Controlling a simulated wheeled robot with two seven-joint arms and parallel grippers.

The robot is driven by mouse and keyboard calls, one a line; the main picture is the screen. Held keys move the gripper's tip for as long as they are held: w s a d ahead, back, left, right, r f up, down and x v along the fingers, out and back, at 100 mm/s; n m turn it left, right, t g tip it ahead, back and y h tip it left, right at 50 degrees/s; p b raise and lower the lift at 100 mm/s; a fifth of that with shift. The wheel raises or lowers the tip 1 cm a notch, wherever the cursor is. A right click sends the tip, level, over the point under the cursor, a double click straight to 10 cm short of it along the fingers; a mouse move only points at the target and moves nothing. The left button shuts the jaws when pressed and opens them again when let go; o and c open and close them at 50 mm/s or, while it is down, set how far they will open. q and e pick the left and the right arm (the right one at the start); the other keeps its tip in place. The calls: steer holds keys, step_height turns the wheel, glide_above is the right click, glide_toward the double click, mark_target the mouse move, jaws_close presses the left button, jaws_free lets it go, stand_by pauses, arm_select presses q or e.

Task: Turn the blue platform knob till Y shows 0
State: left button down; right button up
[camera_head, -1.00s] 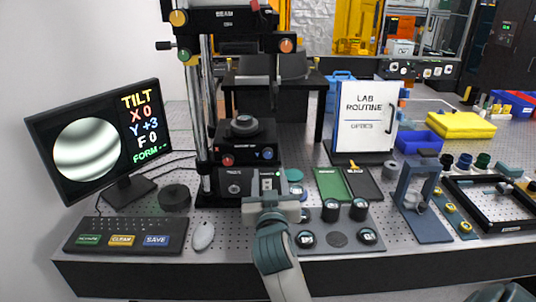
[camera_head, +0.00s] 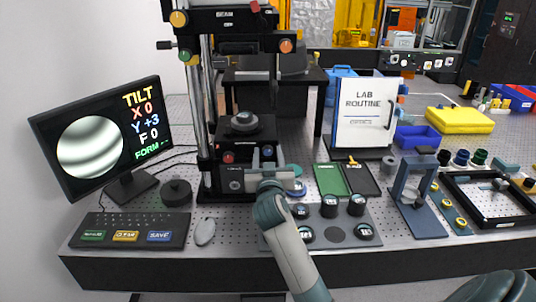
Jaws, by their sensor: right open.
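The blue platform knob (camera_head: 267,151) is on the front of the dark platform block, right of the red knob (camera_head: 228,157). My right gripper (camera_head: 267,156) is open, in front of the block at the blue knob, with its fingertips to either side of it. I cannot tell whether they touch the knob. The monitor (camera_head: 93,140) at the left reads X 0, Y +3, F 0 and FORM with dashes, beside a round picture of blurred light and dark bands. My left gripper is not in view.
The interferometer's upright posts (camera_head: 206,100) stand left of the platform. A keyboard (camera_head: 130,231), a mouse (camera_head: 205,231) and a dark round puck (camera_head: 175,193) lie at the left. Several black cylinders stand on a grey plate (camera_head: 318,225) right of my forearm. A green tray (camera_head: 331,179) lies behind them.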

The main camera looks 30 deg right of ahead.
steer(key=c, duration=1)
steer(key=shift+c, duration=0.2)
steer(key=shift+n, duration=0.4)
steer(key=n+p, duration=0.2)
steer(key=n, duration=0.1)
steer(key=shift+r, duration=0.15)
steer(key=shift+n+p, duration=0.95)
steer(key=shift+n, duration=0.75)
steer(key=o, duration=1)
steer(key=shift+o, duration=0.2)
